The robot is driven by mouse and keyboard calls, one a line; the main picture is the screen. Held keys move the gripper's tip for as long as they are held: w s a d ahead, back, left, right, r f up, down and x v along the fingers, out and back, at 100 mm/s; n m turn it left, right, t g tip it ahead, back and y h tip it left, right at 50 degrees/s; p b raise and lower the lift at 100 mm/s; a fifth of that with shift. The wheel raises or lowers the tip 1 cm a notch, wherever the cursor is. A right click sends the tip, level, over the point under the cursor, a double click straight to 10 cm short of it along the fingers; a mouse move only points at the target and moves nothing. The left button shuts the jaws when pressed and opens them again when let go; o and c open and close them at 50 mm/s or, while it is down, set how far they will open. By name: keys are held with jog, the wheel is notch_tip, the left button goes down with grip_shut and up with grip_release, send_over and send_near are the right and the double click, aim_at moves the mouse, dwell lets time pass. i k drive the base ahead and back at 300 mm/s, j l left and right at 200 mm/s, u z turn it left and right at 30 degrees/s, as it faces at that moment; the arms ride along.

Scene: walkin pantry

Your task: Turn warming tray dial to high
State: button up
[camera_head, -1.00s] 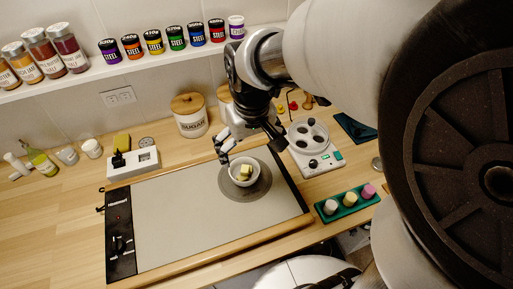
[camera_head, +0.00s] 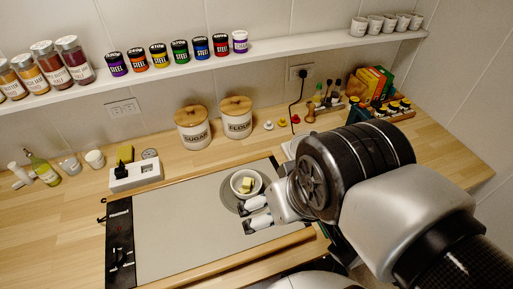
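The warming tray (camera_head: 180,225) is a wide grey plate lying on the wooden counter. Its black control panel (camera_head: 119,225) runs along the left end. The dial (camera_head: 122,257) is a small dark shape on the lower part of that panel; its setting is too small to read. My gripper (camera_head: 245,217) is just below and right of the bowl, far from the dial. Its two fingers point left, apart, with nothing between them.
Sugar (camera_head: 194,132) and flour (camera_head: 237,122) canisters stand behind the tray. A white box with a black part (camera_head: 136,176) sits behind the panel. Bottles and jars (camera_head: 45,170) stand at the far left. The tray's middle is clear. My arm covers the counter's right front.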

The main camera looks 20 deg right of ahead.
aim_at(118, 258)
jog(key=j+u, duration=0.15)
jog(key=u, duration=1.35)
jog(key=i+j+z, duration=0.15)
jog(key=j+z, duration=0.15)
